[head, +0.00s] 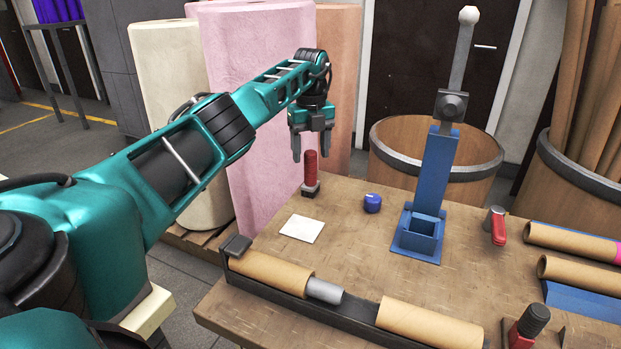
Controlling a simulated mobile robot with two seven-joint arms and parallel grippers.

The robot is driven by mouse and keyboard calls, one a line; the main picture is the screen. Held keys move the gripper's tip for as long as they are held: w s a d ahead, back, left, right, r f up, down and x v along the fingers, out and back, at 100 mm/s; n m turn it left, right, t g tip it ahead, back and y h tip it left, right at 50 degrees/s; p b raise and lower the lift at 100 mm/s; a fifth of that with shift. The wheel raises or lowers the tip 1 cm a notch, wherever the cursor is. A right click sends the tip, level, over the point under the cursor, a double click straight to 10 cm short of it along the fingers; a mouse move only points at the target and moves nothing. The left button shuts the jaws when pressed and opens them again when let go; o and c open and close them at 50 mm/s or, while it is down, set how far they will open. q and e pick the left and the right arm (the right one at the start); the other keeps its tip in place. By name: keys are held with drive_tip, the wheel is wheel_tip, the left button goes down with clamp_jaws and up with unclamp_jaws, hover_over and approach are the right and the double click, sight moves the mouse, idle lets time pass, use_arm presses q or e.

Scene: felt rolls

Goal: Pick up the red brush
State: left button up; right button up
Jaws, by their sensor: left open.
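The red brush (310,170) stands upright with its dark base down at the table's back left corner. My left gripper (311,153) points down over it, open. Its two fingertips show to the left and right of the handle's top, and I see no contact. I cannot tell whether the handle lies between the fingers or a little in front of them. My right gripper is not in view.
A blue stand with a tall lever (436,190) rises mid-table. A small blue object (372,203) and a white square (301,229) lie nearer the brush. Cardboard tubes (430,322) lie along the front. Large felt rolls (255,100) stand behind my left arm.

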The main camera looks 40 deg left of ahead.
sight(311, 164)
use_arm(q)
wheel_tip(311, 164, down, 5)
drive_tip(key=shift+w+a+r+b, duration=0.1)
drive_tip(key=shift+w+r+b, duration=0.1)
drive_tip(key=shift+b, duration=0.1)
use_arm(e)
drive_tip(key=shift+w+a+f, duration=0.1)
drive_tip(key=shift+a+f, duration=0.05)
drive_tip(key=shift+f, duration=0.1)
use_arm(q)
drive_tip(key=shift+c, duration=0.4)
drive_tip(key=c, duration=1)
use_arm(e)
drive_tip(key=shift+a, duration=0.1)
use_arm(q)
drive_tip(key=shift+r, duration=0.1)
